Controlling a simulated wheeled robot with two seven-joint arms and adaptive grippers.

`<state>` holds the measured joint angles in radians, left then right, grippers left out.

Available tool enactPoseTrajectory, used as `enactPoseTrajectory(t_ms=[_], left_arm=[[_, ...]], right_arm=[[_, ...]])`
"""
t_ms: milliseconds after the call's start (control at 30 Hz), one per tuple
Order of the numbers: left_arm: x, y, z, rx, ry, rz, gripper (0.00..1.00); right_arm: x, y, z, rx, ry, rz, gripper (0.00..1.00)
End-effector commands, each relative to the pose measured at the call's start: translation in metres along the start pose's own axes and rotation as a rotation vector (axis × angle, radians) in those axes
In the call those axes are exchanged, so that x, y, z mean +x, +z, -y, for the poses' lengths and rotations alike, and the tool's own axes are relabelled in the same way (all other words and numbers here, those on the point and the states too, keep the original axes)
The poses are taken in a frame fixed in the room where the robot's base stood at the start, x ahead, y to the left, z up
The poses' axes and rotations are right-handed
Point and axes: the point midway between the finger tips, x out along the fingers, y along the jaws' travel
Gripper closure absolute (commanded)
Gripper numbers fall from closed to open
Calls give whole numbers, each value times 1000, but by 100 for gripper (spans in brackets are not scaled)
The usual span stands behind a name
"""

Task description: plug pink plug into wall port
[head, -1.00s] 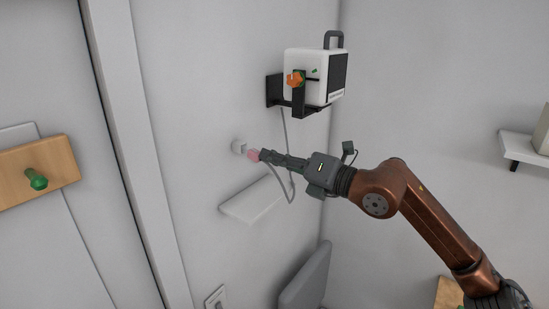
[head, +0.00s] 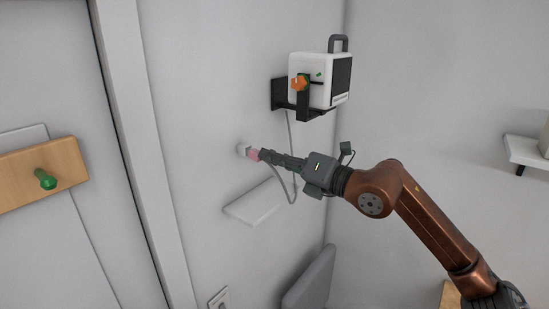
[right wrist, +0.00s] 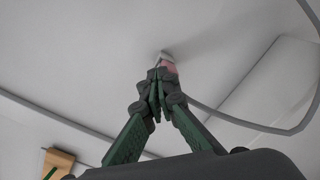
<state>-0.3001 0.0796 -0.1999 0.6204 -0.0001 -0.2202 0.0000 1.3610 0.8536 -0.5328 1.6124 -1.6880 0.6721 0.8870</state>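The pink plug (head: 254,155) is held in my right gripper (head: 261,156) with its front right at the white wall port (head: 241,149). In the head view the plug and port look in contact, but I cannot tell how deep the plug sits. In the right wrist view the fingers (right wrist: 158,82) are closed on the pink plug (right wrist: 170,67), and the white port (right wrist: 163,56) shows just beyond it, partly hidden. A grey cable (head: 292,198) hangs from the plug in a loop. My left gripper is not in view.
A white box device (head: 318,80) sits on a black wall bracket above the arm. A small white shelf (head: 254,204) is below the plug. A wooden board with a green knob (head: 46,179) is at left. A grey panel (head: 310,280) stands below.

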Motion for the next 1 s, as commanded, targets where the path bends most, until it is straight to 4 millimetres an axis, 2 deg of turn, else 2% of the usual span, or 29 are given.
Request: enactPoseTrajectory(t_ms=[200,700,1000], left_arm=[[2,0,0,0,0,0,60],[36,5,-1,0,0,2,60],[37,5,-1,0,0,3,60]], right_arm=[[2,-4,5,1,-8,-5,100],[-52,-3,5,0,-6,-2,100],[-58,-1,2,1,-3,-2,100]])
